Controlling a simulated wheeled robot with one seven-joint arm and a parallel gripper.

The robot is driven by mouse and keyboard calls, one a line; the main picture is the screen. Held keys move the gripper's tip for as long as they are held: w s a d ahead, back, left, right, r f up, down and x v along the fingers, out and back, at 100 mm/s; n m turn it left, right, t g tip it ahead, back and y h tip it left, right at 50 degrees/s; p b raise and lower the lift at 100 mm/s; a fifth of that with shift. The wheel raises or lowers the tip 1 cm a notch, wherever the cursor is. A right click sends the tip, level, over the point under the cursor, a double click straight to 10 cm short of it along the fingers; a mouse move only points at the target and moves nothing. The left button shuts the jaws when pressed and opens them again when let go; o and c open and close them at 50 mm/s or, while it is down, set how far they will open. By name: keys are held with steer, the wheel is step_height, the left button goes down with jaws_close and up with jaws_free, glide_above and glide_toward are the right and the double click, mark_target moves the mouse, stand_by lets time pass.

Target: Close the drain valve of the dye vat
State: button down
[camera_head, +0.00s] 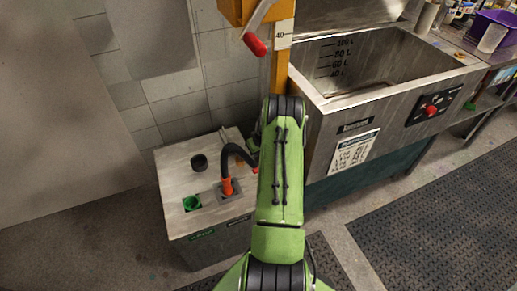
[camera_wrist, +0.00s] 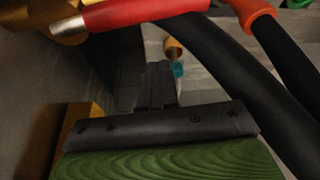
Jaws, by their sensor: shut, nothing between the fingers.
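The steel dye vat (camera_head: 400,95) stands at the right in the head view, with litre marks inside. A red-sleeved lever (camera_wrist: 145,12) with a bare metal end and brass-coloured parts beside it crosses the top of the wrist view. It looks like the drain valve's handle; how its angle relates to the pipe cannot be told. A small red tip (camera_head: 256,170) shows at my arm's left edge in the head view. My gripper (camera_wrist: 158,72) is shut and empty, below the red lever in the wrist picture, with a visible gap. My arm hides it in the head view.
A black hose (camera_wrist: 245,75) passes right of my gripper, with an orange fitting (camera_head: 227,187) on a grey box (camera_head: 185,165) with a green socket (camera_head: 191,203). A red-gripped crank (camera_head: 255,44) hangs from a yellow post above. A red knob (camera_head: 430,110) sits on the vat's front.

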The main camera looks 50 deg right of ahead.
steer(key=shift+s+a+f, duration=0.1)
steer(key=shift+s+a, duration=0.15)
steer(key=shift+s, duration=0.35)
steer(key=shift+s+a+f, duration=0.1)
steer(key=shift+s+a, duration=0.1)
steer(key=shift+s, duration=0.45)
steer(key=shift+s+a+f, duration=0.1)
steer(key=shift+s+a, duration=0.15)
steer(key=shift+s, duration=0.35)
steer(key=shift+s+a, duration=0.1)
steer(key=shift+s, duration=0.1)
